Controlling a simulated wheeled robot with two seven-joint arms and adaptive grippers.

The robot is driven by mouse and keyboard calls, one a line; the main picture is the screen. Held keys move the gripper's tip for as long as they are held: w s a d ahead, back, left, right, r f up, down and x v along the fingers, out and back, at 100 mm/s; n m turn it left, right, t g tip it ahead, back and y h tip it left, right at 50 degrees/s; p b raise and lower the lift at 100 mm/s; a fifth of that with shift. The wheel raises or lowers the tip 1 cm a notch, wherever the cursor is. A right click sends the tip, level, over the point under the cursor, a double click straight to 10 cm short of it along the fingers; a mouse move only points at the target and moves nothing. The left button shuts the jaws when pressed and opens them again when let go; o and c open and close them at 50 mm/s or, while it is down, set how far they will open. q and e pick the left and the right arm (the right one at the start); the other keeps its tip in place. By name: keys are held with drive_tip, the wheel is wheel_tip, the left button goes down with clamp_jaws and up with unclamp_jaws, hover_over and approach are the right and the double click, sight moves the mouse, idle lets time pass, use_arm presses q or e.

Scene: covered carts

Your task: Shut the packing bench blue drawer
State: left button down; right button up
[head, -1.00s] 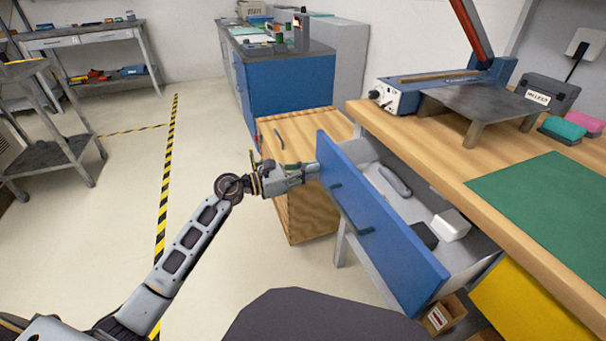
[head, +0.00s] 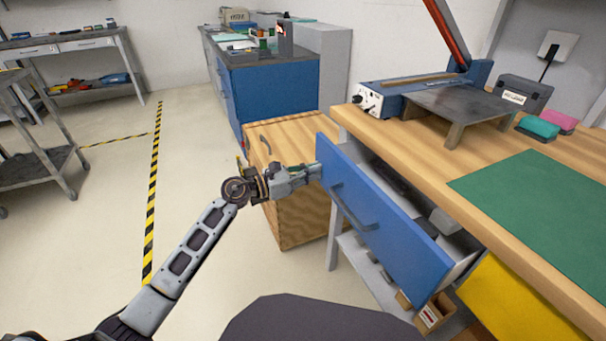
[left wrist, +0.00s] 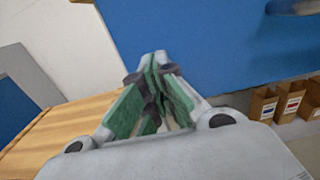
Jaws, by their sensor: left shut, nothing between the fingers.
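The blue drawer (head: 394,225) of the packing bench (head: 459,190) is part way open in the head view. In the left wrist view the green-padded fingers (left wrist: 158,95) point at the blue front (left wrist: 215,45). My right gripper is not in view.
A wooden cabinet (head: 290,215) stands under and beyond my left gripper. A yellow panel (head: 510,305) and small cartons (head: 430,318) are below the bench top. A blue cabinet (head: 275,90) stands farther back.

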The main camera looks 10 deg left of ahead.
use_arm(q)
drive_tip(key=x, duration=0.8)
drive_tip(key=shift+w+d, duration=0.2)
drive_tip(key=shift+d, duration=0.1)
drive_tip(key=shift+w+d, duration=0.3)
drive_tip(key=shift+d, duration=0.15)
drive_tip(key=shift+r, duration=0.1)
drive_tip(key=shift+a, duration=0.15)
